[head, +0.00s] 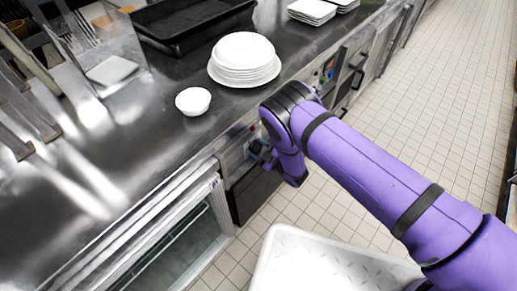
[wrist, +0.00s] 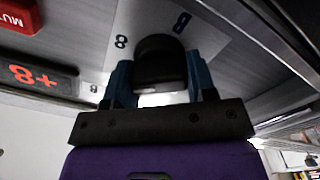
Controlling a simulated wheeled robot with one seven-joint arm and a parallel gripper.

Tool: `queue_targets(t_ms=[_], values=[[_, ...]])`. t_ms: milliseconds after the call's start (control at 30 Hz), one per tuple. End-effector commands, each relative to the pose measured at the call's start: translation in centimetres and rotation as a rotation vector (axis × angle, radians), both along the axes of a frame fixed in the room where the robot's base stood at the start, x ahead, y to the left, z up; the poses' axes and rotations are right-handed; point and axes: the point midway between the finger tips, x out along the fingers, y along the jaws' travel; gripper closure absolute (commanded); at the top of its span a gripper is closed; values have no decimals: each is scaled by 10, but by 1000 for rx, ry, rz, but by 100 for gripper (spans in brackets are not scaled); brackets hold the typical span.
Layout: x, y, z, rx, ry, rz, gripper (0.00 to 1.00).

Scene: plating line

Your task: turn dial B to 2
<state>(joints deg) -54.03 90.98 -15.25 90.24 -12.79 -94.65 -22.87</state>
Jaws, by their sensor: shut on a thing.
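Dial B is a black round knob (wrist: 160,58) on a grey front panel, seen upside down in the wrist view. A blue letter B (wrist: 181,22) is printed beside it, and a dark numeral 8 (wrist: 121,42) is on the pale plate near the knob. My gripper (wrist: 160,88) has its two blue fingers on either side of the knob, shut on it. In the head view my gripper (head: 262,154) is at the front panel below the counter edge, and my purple arm hides much of that panel. The knob's pointer and a 2 mark cannot be made out.
A display with red characters (wrist: 37,75) and a red MUTE button (wrist: 18,14) are beside the dial. On the steel counter (head: 150,150) are a white bowl (head: 193,101), stacked plates (head: 244,55) and black trays (head: 190,22). The tiled floor (head: 420,100) is open at right.

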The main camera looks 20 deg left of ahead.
Motion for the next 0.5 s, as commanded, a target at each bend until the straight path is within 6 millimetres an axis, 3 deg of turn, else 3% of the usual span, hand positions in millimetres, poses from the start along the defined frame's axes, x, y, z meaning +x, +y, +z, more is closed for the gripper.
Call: queue_targets(t_ms=[500], values=[[-1,1,-1,-186,-455,2,73]])
